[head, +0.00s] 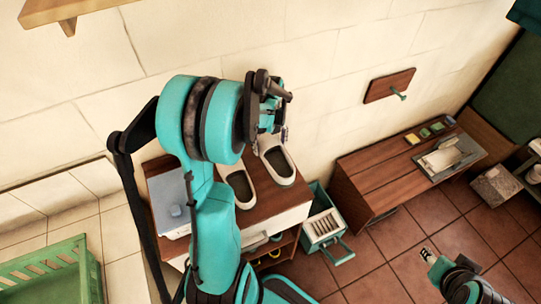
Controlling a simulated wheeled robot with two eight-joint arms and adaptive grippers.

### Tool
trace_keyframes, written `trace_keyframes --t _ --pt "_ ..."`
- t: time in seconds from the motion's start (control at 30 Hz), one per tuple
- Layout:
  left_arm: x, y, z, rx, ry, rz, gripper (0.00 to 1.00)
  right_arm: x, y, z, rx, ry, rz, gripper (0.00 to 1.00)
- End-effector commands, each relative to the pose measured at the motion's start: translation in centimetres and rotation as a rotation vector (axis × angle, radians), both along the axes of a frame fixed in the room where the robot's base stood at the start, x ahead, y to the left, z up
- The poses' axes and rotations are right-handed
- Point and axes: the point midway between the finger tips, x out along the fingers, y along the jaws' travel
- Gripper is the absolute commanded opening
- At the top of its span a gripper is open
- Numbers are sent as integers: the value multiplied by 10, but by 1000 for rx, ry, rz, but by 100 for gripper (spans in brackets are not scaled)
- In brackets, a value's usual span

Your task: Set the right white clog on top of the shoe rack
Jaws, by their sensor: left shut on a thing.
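Two white clogs with dark insides show in the head view at the shoe rack (165,192), which has a brown top. The right white clog (291,181) is at the rack's back right, beside the other white clog (248,204). My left gripper (272,134) is shut on the upper end of the right clog. I cannot tell whether this clog touches the rack top or hangs just above it. My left arm hides the middle of the rack. My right gripper (429,255) is low at the right, far from the clogs; its jaw state is unclear.
A pale blue box (173,200) stands on the rack's left. A teal crate (322,229) stands on the floor to the right, beside a brown wooden bench (372,172) bearing a tray (468,157). A green crate (60,272) is at lower left. The tiled floor at right is mostly clear.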

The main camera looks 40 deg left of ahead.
Motion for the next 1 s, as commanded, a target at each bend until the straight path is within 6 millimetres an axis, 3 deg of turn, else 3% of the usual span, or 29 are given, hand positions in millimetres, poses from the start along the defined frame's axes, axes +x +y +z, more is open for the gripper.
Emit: trace_keyframes --t 0.03,0.27,0.43,0.83,0.87,0.93,1.0 --pt "0 0 -11 0 0 0 36 0 0 -4 0 0 0 40" --pt "0 0 -30 0 0 1 36 0 0 -7 0 0 0 40" --pt "1 0 -55 0 0 1 36 0 0 -14 0 0 0 40" --pt "0 0 -62 0 0 1 36 0 0 -18 0 0 0 40" --pt "0 0 -62 0 0 1 82 0 0 -17 0 0 0 40" --pt "0 0 -61 0 0 1 97 0 0 -16 0 0 0 40" --pt "0 0 -61 0 0 1 97 0 0 -16 0 0 0 40"
